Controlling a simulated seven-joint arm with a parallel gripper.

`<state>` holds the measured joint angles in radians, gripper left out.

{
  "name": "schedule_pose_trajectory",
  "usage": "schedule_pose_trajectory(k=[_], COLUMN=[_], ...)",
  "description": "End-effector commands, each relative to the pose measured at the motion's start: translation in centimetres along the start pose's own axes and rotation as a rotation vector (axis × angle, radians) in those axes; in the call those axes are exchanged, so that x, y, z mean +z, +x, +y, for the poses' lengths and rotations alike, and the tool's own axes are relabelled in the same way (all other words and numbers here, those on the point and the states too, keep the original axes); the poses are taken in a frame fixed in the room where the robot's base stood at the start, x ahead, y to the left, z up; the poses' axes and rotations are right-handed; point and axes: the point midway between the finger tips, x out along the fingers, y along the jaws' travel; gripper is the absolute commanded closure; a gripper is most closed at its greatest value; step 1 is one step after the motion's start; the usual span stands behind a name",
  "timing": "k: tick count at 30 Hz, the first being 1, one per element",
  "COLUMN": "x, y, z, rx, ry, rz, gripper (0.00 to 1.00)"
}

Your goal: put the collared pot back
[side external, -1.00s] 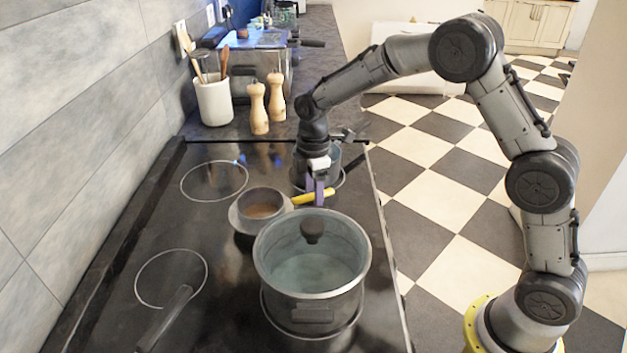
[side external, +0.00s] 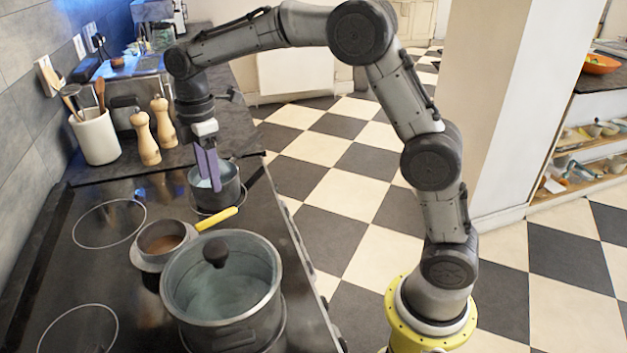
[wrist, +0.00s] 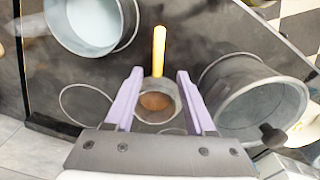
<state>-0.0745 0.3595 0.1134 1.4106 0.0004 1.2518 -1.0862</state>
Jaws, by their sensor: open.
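The collared pot (side external: 146,259) is a small dark grey pot with a wide sloping collar, brown contents and a yellow handle (side external: 216,219). It sits on the black hob, left of and beside the large pot. My gripper (side external: 211,184) has purple fingers, is open and empty, and is raised above the hob near the back pot, apart from the collared pot. In the wrist view, the collared pot (wrist: 174,116) shows between and beyond the fingers of my gripper (wrist: 159,72), with its yellow handle pointing up in the picture. Its underside is hidden.
A large grey pot (side external: 240,325) with a dark-knobbed glass lid stands at the front right of the hob (side external: 115,262). A smaller pot with pale contents (side external: 226,192) stands at the back right. Two ringed hob areas at left are clear. Pepper mills and a utensil jar stand behind.

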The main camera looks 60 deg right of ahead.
Motion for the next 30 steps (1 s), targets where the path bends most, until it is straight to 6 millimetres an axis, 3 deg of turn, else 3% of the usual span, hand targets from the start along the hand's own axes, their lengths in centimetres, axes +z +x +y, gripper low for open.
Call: schedule_pose_trajectory(k=[5, 9, 13, 17, 21, 25, 30], x=[2.3, 5.3, 8.0, 10.5, 12.8, 14.2, 14.9], y=[-3.5, -6.1, -7.2, -7.2, -5.9, -4.4, -3.3], z=[-3.4, -8.0, -12.6, -17.2, -21.5, -24.2, -25.6], rx=[0.064, 0.13, 0.183, 0.229, 0.262, 0.277, 0.283], ry=[0.156, 0.361, 0.552, 0.742, 0.926, 1.052, 1.13], rz=[0.039, 0.096, 0.162, 0.239, 0.324, 0.387, 0.427], gripper=[0.45, 0.45, 0.45, 0.45, 0.45, 0.45, 0.45])
